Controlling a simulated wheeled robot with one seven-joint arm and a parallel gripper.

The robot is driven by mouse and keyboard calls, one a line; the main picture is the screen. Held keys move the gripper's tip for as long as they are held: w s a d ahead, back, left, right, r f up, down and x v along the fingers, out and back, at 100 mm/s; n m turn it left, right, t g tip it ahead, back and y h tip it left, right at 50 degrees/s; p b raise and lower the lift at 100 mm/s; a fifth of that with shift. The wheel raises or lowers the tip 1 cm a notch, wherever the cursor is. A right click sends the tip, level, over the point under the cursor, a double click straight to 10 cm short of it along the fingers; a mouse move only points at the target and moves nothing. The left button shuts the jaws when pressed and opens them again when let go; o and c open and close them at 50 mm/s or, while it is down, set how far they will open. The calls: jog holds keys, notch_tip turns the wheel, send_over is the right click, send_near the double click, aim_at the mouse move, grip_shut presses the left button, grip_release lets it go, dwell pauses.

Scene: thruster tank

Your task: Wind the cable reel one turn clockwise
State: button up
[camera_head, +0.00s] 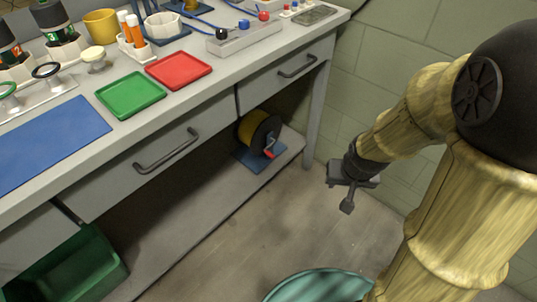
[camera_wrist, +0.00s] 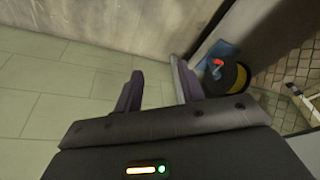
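The cable reel (camera_head: 260,131) has dark flanges and a wound yellow core. It stands on a blue base on the lower shelf under the right end of the workbench. A red crank handle (camera_head: 268,154) sticks out from its facing side. In the wrist view the reel (camera_wrist: 236,80) is at the right, with the red handle (camera_wrist: 217,65) on it. My gripper (camera_head: 347,190) is in the air to the right of the bench leg, apart from the reel. In the wrist view its two fingers (camera_wrist: 158,92) are spread with nothing between them.
The bench leg (camera_head: 318,105) stands between my gripper and the reel. The lower shelf (camera_head: 190,215) is bare left of the reel, with a green bin (camera_head: 75,270) at far left. Drawers with handles (camera_head: 167,150) hang above. A teal round object (camera_head: 318,287) is at the bottom.

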jog(key=w+a+f+m+t+y+b, duration=0.3)
jog(key=w+f, duration=0.3)
jog(key=f, duration=0.3)
jog(key=w+a+f+m+t+y+b, duration=0.2)
jog(key=w+a+f+m+t+b, duration=0.2)
jog(key=f, duration=0.6)
jog(key=w+a+f+m+t+y+b, duration=0.3)
jog(key=w+a+f+m+t+b, duration=0.1)
jog(key=w+f, duration=0.5)
jog(key=shift+a+f+m+y, duration=0.15)
jog(key=shift+a+m+y, duration=0.15)
jog(key=shift+a+m, duration=0.7)
jog(key=shift+d, duration=0.3)
jog(key=b+x, duration=0.8)
jog(key=x, duration=0.9)
jog(key=shift+w+a, duration=0.1)
jog(key=shift+a, duration=0.05)
